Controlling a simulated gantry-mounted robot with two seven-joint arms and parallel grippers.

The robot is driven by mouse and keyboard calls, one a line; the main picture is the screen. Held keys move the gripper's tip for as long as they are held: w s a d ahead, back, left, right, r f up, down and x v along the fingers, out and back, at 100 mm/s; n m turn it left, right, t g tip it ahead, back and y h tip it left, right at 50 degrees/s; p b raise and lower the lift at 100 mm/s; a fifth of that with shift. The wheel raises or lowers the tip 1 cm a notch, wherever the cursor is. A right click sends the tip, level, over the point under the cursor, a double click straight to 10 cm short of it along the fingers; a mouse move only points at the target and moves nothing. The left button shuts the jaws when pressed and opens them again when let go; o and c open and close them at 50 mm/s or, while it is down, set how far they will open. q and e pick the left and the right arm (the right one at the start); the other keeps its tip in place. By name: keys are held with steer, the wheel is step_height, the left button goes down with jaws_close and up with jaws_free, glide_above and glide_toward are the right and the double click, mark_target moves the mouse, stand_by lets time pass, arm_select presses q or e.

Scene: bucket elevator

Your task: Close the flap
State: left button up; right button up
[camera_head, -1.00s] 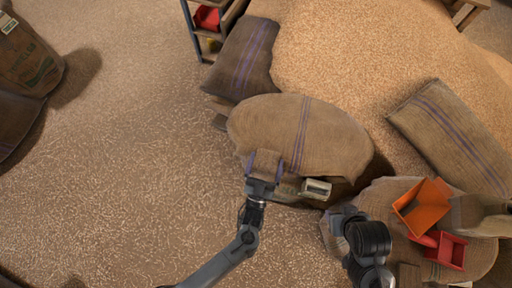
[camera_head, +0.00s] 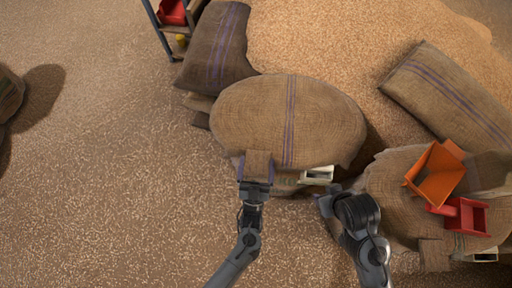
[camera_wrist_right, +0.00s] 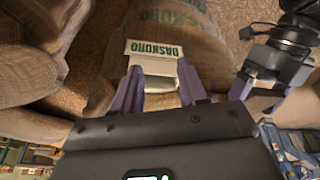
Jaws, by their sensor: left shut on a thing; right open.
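A large brown burlap sack (camera_head: 325,115) with a purple stripe lies in the middle of the head view. A small brown flap (camera_head: 258,162) shows at its near edge. My left gripper (camera_head: 257,168) is shut on this flap, its purple fingers on either side. My right gripper (camera_wrist_right: 160,88) is open just to the right, its fingers pointing at a pale label (camera_head: 318,175) on the sack's near side. In the right wrist view the label (camera_wrist_right: 153,48) lies beyond the fingertips, apparently not gripped. My left gripper also shows there (camera_wrist_right: 262,85) at the right.
Another sack at the right carries an orange scoop-like bin (camera_head: 436,174) and a red bin (camera_head: 467,216). More striped sacks lie at the upper left (camera_head: 215,48) and upper right (camera_head: 450,95). A shelf (camera_head: 170,35) stands at the top left.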

arm_select(q)
steer(key=shift+f, duration=0.15)
steer(key=o, duration=1.2)
steer(key=v, duration=1)
steer(key=shift+s+a+f, duration=0.1)
steer(key=shift+s, duration=0.3)
